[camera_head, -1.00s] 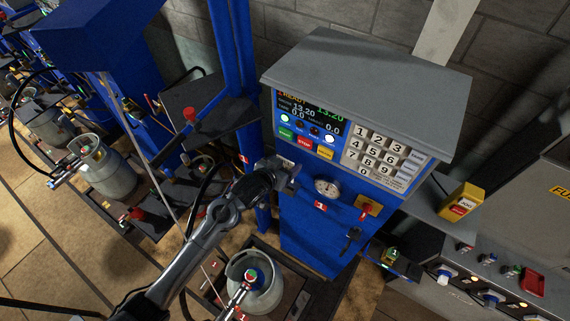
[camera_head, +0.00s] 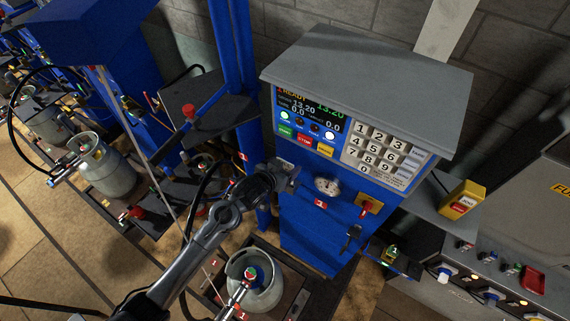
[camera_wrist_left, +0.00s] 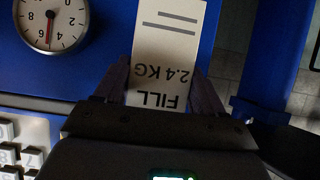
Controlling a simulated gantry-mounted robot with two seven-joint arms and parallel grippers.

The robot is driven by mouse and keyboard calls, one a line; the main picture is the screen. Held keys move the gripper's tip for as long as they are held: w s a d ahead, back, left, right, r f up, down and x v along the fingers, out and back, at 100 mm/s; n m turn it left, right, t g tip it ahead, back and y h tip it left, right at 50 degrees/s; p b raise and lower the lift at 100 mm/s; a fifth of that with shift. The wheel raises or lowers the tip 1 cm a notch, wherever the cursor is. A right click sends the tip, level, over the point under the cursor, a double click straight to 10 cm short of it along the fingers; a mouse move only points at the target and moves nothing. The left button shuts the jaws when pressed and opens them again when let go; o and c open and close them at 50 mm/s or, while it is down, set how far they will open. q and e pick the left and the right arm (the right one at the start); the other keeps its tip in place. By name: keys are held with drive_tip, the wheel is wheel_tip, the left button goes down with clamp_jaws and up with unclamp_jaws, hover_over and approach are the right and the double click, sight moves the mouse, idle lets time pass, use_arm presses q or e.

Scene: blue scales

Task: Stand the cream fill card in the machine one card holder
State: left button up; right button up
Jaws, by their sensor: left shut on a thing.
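My left gripper (camera_head: 291,174) is at the left edge of the blue filling machine (camera_head: 312,235), left of its round gauge (camera_head: 327,186). The left wrist view shows its two fingers (camera_wrist_left: 163,88) shut on the cream fill card (camera_wrist_left: 168,50), one on each side. The card is upside down in that view and reads "FILL 2.4 KG"; its far end runs out of the top of the picture. Blue panel and grey wall lie behind it. I cannot make out the card holder; the gripper may hide it. My right gripper is not in view.
The machine's keypad (camera_head: 380,155) and display are above and right of the gripper. A gas cylinder (camera_head: 254,283) stands below. A blue post (camera_head: 240,90) rises close at left.

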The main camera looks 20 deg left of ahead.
use_arm(q)
drive_tip(key=shift+f+b, duration=0.85)
drive_tip(key=shift+f, duration=1.25)
drive_tip(key=shift+f+b, duration=0.4)
drive_tip(key=shift+f, duration=0.5)
drive_tip(key=o, duration=1.1)
drive_tip(key=b+v, duration=0.1)
drive_tip(key=v, duration=0.9)
drive_tip(key=shift+s+r, duration=0.2)
drive_tip(key=shift+s, duration=0.15)
